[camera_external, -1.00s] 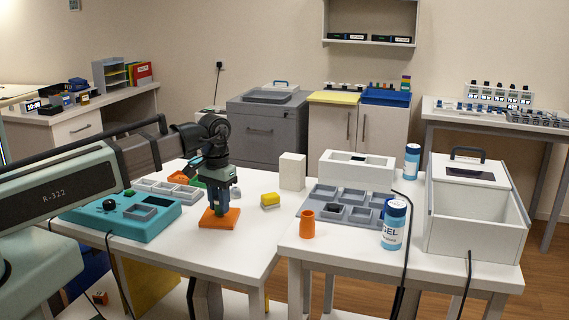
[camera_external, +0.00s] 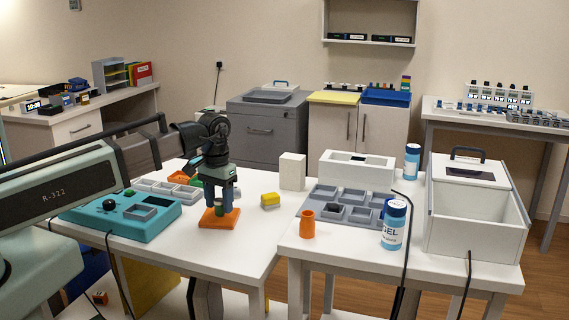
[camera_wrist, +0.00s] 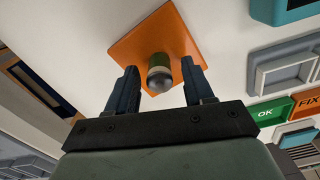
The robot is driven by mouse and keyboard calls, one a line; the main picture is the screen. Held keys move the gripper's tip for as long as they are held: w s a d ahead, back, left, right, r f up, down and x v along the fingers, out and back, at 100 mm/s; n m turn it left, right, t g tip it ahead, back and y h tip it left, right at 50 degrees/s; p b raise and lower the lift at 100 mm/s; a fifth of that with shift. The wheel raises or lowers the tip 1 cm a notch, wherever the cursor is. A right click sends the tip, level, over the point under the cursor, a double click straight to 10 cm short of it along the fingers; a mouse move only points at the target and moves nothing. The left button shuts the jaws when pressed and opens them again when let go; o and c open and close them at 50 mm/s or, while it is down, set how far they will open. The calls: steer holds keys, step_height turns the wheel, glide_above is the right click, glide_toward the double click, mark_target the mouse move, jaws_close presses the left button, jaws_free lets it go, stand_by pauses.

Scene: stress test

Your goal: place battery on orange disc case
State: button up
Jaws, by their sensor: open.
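The orange disc case (camera_external: 220,223) lies flat on the white table and also shows in the wrist view (camera_wrist: 182,42). The battery (camera_wrist: 160,72), a short cylinder with a dark green side and a silvery end, stands upright on the orange case. In the external view the battery (camera_external: 218,208) shows small between the fingers. My gripper (camera_external: 219,205) is just above the case. In the wrist view my gripper (camera_wrist: 160,82) is open, its two dark fingers on either side of the battery with a gap on both sides.
A teal box (camera_external: 120,215) with a knob is left of the case. An orange vase-like cup (camera_external: 307,224) and a blue-capped bottle (camera_external: 394,225) stand on the right table. Bare table lies in front of the case.

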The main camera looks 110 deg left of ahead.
mark_target(219, 199)
step_height(219, 199, up, 12)
steer(key=shift+f, duration=0.15)
stand_by(0.5)
